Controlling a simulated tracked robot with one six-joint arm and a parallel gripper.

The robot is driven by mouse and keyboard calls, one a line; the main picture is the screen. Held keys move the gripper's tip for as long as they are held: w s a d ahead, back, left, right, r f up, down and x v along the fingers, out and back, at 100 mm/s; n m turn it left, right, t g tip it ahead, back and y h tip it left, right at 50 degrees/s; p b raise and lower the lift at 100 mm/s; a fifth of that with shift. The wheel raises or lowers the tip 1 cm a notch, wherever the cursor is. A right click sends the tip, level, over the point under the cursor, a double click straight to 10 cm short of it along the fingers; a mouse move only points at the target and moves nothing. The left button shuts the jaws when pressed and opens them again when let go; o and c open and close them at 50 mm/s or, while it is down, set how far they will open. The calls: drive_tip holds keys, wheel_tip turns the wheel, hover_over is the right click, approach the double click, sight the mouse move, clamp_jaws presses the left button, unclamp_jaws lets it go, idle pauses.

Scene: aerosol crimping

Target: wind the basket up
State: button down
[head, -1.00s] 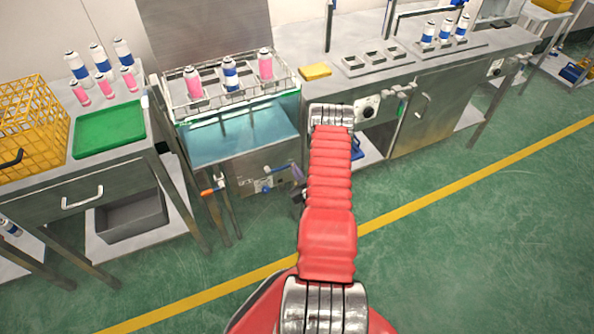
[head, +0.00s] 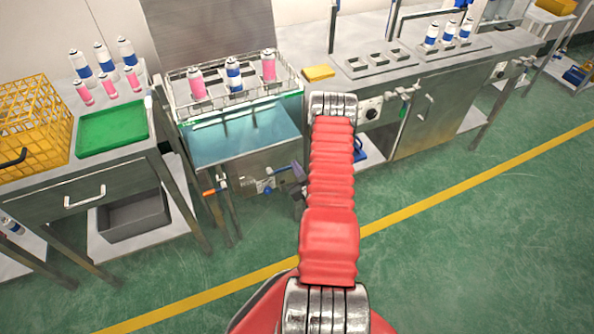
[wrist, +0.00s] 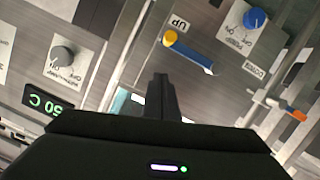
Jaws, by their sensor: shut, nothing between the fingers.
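The wire basket (head: 212,103) holds several pink and blue-white cans and sits high over the teal water bath (head: 240,140). The yellow end is near UP. My gripper (wrist: 163,77) is shut and empty. In the wrist view its fingertips appear just below the handle, with a visible gap. In the head view my arm hides part of the panel and most of the gripper.
An orange-tipped valve lever (wrist: 298,115) juts out at right. A green tray (head: 112,128) and yellow crate (head: 30,120) stand left. The floor is open in front.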

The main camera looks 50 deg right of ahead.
drive_tip(key=v, duration=0.9)
drive_tip(key=shift+s, duration=0.25)
